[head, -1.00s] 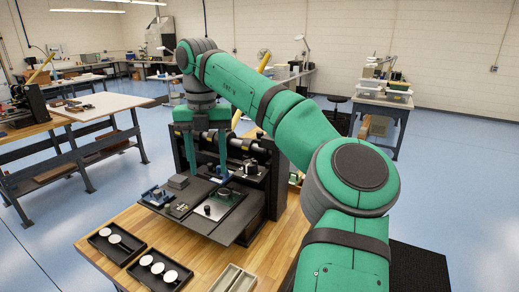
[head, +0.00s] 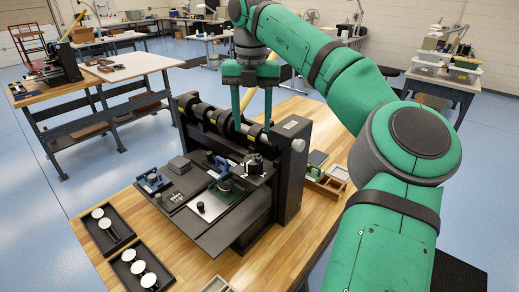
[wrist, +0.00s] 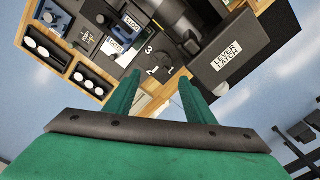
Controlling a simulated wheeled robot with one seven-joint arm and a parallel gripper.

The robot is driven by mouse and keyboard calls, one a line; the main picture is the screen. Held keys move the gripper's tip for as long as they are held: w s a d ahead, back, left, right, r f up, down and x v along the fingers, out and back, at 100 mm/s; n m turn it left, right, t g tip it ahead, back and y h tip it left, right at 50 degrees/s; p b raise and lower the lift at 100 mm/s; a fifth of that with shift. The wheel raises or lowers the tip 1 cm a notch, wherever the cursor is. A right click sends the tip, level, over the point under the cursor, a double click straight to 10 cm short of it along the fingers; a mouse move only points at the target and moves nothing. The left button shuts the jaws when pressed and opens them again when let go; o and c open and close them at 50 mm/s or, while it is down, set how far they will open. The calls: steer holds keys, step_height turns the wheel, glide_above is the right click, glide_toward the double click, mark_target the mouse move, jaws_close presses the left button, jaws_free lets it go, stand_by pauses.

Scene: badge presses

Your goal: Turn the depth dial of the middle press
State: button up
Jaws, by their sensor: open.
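A black press (head: 290,165) stands on the wooden bench in the middle of the head view, with a row of dark rings along its top bar and a pale knob (head: 289,145) at its right end. I cannot single out the depth dial for sure. In the wrist view, white numerals 3, 2 and 1 (wrist: 151,71) show on a dark surface just beyond my fingertips. My green gripper (head: 251,122) is open and empty, above the press's top bar in the head view. Its fingers also show in the wrist view (wrist: 158,75), apart with nothing between them.
Black trays of white discs (head: 106,228) (head: 140,270) lie at the bench's front left. Blue clamps (head: 154,181) and small blocks sit on the press bed. A divided wooden box (head: 325,180) is right of the press. Another press (head: 60,65) stands on the left bench. The floor between is clear.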

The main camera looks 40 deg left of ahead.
mark_target(253, 159)
step_height(253, 159, down, 11)
steer(key=shift+r, duration=0.15)
stand_by(0.4)
steer(key=c, duration=0.7)
